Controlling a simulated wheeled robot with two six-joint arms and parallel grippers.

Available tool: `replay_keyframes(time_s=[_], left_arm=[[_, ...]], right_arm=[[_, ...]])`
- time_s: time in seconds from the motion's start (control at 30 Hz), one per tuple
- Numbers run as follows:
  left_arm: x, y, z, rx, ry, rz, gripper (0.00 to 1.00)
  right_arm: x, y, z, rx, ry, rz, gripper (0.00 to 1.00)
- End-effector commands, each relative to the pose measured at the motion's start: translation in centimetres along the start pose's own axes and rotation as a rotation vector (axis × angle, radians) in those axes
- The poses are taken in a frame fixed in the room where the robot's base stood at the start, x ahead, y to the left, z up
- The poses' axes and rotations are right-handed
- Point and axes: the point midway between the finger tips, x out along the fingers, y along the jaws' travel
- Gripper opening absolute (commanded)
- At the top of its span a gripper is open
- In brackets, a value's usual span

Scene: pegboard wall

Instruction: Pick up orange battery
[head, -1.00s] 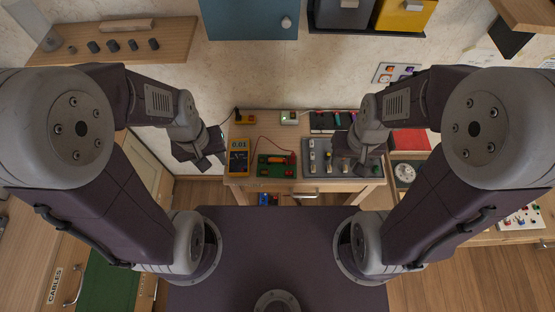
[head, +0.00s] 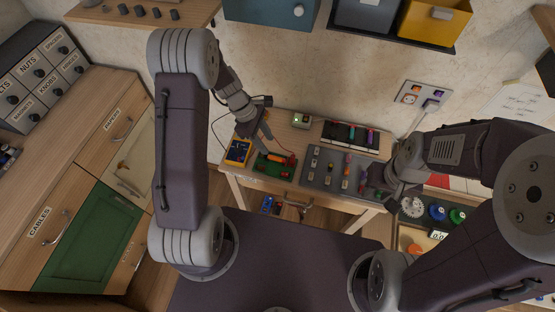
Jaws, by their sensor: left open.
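The orange battery (head: 284,161) appears as a small orange cylinder on a green board (head: 262,168) on the workbench. My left gripper (head: 268,138) is open just above and behind the green board, close to the battery and apparently not holding it. My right gripper (head: 370,183) is at the right end of the grey mat; its fingers are too small and dark to read.
A yellow multimeter (head: 237,152) lies left of the green board. A grey mat (head: 317,178) with several small parts lies to its right. A black case (head: 350,137) with colored items and a pale box (head: 301,120) stand behind.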

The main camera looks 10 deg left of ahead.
Motion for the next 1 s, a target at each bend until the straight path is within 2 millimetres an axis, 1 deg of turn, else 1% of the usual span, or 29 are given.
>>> replay_keyframes(time_s=[0.03, 0.1, 0.2, 0.27, 0.4, 0.5, 0.6, 0.77, 0.8, 0.87, 0.9, 0.93, 1.0], left_arm=[[0.9, -0.1, 0.0, 0.001, 0.000, -0.004, 0.41], [1.9, -0.1, 0.0, 0.001, 0.000, -0.003, 0.41], [2.2, -0.1, 0.1, 0.003, 0.001, -0.001, 0.41], [2.9, -0.2, 0.1, 0.002, 0.000, -0.003, 0.41], [5.6, -0.7, 0.2, 0.002, 0.001, -0.006, 0.41], [6.9, -0.6, 0.2, 0.002, 0.001, -0.003, 0.41], [7.3, -0.5, 0.2, 0.003, 0.002, -0.001, 0.41], [7.3, -0.5, 0.2, 0.003, 0.002, 0.000, 0.41], [7.2, -0.5, 0.2, 0.003, 0.002, 0.000, 0.30], [7.2, -0.5, 0.2, 0.003, 0.002, 0.000, 0.13], [7.2, -0.5, 0.2, 0.003, 0.002, 0.000, 0.02], [7.2, -0.5, 0.2, 0.003, 0.002, 0.000, 0.00], [7.2, -0.5, 0.2, 0.003, 0.002, 0.000, 0.00]], right_arm=[[0.0, 0.0, 0.0, 0.000, 0.000, 0.000, 0.36], [0.0, 0.0, 0.0, 0.000, 0.000, 0.000, 0.36], [0.0, 0.0, 0.0, 0.000, 0.000, 0.000, 0.36], [0.0, 0.0, 0.0, 0.000, 0.000, 0.000, 0.36], [-0.1, 0.0, 0.0, 0.000, 0.000, 0.000, 0.36], [0.1, 0.0, 0.0, 0.000, 0.000, 0.000, 0.36], [0.1, 0.0, 0.0, 0.000, 0.000, 0.000, 0.36], [0.1, 0.0, 0.0, 0.000, 0.000, 0.000, 0.36], [0.1, 0.0, 0.0, 0.000, 0.000, 0.000, 0.36], [0.1, 0.0, 0.0, 0.000, 0.000, 0.000, 0.36], [0.1, 0.0, 0.0, 0.000, 0.000, 0.000, 0.36], [0.1, 0.0, 0.0, 0.000, 0.000, 0.000, 0.36], [0.1, 0.0, 0.0, 0.000, 0.000, 0.000, 0.36]])
